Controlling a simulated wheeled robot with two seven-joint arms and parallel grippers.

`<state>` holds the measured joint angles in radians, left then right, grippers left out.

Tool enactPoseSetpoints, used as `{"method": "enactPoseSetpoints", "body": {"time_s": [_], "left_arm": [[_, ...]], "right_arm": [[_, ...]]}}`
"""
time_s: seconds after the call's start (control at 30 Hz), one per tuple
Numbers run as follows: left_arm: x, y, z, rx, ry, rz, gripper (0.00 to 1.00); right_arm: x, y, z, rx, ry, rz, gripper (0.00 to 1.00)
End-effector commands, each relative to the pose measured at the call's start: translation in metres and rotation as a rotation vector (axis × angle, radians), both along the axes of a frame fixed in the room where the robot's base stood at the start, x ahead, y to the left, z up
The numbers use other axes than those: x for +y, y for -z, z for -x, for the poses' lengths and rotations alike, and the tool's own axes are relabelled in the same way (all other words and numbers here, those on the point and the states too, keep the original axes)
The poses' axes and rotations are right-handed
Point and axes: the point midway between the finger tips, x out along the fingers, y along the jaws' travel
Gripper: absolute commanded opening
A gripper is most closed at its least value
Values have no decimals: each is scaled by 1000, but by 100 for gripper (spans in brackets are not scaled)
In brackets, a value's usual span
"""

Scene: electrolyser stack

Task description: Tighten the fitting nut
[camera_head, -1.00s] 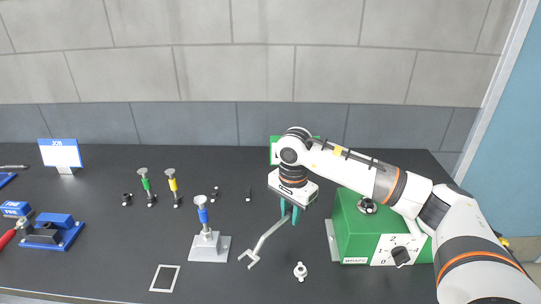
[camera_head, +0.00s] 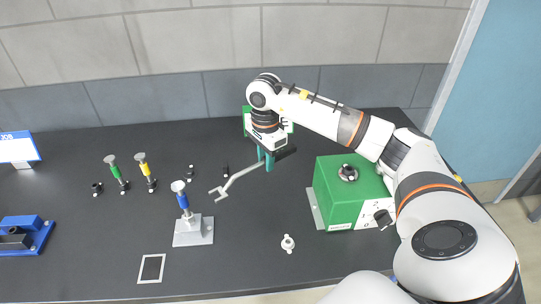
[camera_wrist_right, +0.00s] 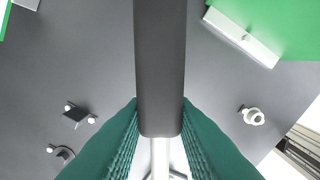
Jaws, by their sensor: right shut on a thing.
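My right gripper (camera_head: 265,162) has green fingers closed on a wrench (camera_head: 238,179). The wrench's dark handle (camera_wrist_right: 160,70) runs between the fingers in the right wrist view, with its silver shaft (camera_wrist_right: 160,158) below. In the head view its open jaw points left, above or behind the grey stand (camera_head: 194,232), apart from it. A blue fitting with a pale top (camera_head: 183,200) stands upright on that stand. I cannot tell which part is the nut. My left gripper is not in view.
A green box (camera_head: 345,195) with a round port stands right of the wrench. A small white part (camera_head: 288,243) lies in front. Green (camera_head: 117,173) and yellow (camera_head: 146,171) fittings stand at left, a blue fixture (camera_head: 25,236) farther left. A framed dark square (camera_head: 151,268) lies near the front edge.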

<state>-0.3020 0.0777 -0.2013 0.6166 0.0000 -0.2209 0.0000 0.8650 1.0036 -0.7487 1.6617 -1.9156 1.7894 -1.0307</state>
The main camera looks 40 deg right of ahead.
Motion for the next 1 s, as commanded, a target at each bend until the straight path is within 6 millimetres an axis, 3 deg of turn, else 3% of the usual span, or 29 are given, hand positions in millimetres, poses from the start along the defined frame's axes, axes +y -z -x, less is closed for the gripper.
{"method": "enactPoseSetpoints", "body": {"time_s": [0.6,1.0], "left_arm": [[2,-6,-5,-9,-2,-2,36],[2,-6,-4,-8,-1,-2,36]], "right_arm": [[61,-1,-5,-3,-3,-2,0],[74,-1,-5,-2,-1,0,0]]}}
